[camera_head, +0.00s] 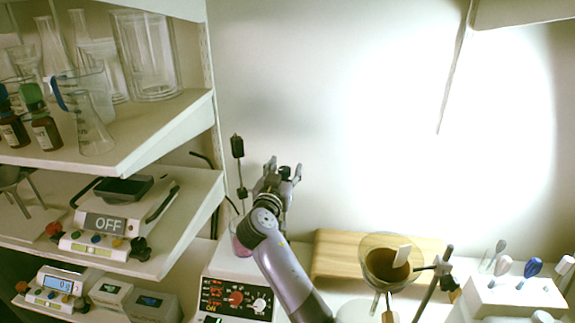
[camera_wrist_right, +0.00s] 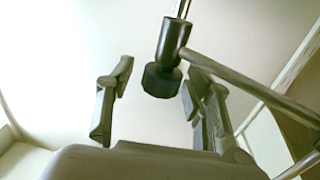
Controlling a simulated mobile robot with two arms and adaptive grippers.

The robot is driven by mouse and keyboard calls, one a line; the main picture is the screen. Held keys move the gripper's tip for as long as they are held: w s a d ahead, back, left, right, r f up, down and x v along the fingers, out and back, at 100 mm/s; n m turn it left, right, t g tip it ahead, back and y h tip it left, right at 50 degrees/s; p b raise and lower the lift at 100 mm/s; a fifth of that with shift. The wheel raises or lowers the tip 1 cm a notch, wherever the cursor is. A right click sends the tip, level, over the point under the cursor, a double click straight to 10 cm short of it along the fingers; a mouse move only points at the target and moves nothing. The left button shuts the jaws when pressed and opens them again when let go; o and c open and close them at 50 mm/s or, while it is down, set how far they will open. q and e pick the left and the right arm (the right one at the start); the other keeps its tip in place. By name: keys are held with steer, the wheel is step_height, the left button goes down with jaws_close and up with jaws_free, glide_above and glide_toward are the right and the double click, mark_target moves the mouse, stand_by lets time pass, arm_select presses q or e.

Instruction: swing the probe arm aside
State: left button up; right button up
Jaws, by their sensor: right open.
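The probe arm (camera_head: 238,147) stands at the hotplate stirrer (camera_head: 236,297), a thin upright rod with a black block at its top and a dark piece lower down. My right gripper (camera_head: 285,166) is open and empty just right of this rod, fingers pointing up. In the right wrist view the open fingers (camera_wrist_right: 157,80) have a dark cylindrical joint (camera_wrist_right: 172,45) with a knob between and beyond them. A grey bar runs from this joint to the lower right. I cannot tell whether any finger touches it. My left gripper is not in view.
A vessel with pink liquid (camera_head: 240,240) sits on the hotplate, partly behind my arm. Shelves with glassware and a balance (camera_head: 105,222) are at the left. A wooden board (camera_head: 335,243), a funnel with brown content (camera_head: 388,268) and a tool holder (camera_head: 515,297) are at the right.

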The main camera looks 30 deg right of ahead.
steer(key=shift+s+a, duration=0.1)
steer(key=shift+c, duration=0.5)
jaws_close()
stand_by(0.3)
